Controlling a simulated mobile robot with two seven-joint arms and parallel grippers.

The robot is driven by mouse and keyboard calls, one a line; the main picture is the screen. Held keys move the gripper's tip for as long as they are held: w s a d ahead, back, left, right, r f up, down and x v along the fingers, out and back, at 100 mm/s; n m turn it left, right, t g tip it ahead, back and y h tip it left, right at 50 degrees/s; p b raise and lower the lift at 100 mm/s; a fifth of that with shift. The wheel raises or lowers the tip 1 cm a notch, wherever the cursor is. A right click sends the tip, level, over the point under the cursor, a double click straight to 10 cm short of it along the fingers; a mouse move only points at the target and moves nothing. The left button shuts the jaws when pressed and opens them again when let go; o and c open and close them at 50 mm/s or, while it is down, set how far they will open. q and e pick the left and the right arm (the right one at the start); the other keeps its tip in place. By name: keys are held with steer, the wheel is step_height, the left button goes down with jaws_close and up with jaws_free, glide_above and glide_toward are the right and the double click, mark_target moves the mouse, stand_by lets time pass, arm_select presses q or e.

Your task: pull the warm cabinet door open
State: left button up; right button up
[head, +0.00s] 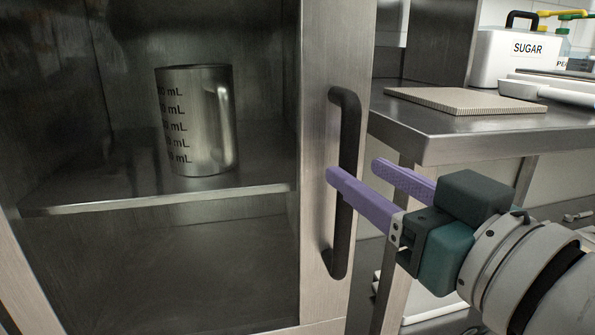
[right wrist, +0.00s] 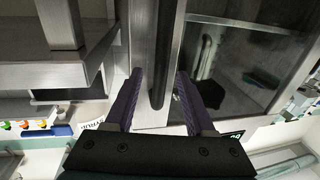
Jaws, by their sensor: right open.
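The warm cabinet door (head: 318,260) has a steel frame around a glass pane and fills the left of the head view. It looks shut. Its black vertical bar handle (head: 343,225) is on the right side of the frame. My right gripper (head: 353,170) is open at the handle's mid-height, with one purple finger on each side of the bar. In the right wrist view the handle (right wrist: 165,45) runs between the two open fingers (right wrist: 159,72), with gaps beside it. My left gripper is not in view.
A steel measuring jug (head: 195,120) stands on the shelf (head: 110,203) behind the glass. Right of the door is a steel table (head: 450,140) with a ribbed mat (head: 465,101) and a white sugar container (head: 520,62). The table's edge is close to my right gripper.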

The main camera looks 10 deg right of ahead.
mark_target(353, 169)
steer(key=shift+b+x, duration=0.3)
steer(key=shift+x, duration=1.6)
steer(key=shift+a, duration=0.1)
steer(key=shift+c, duration=0.4)
jaws_close()
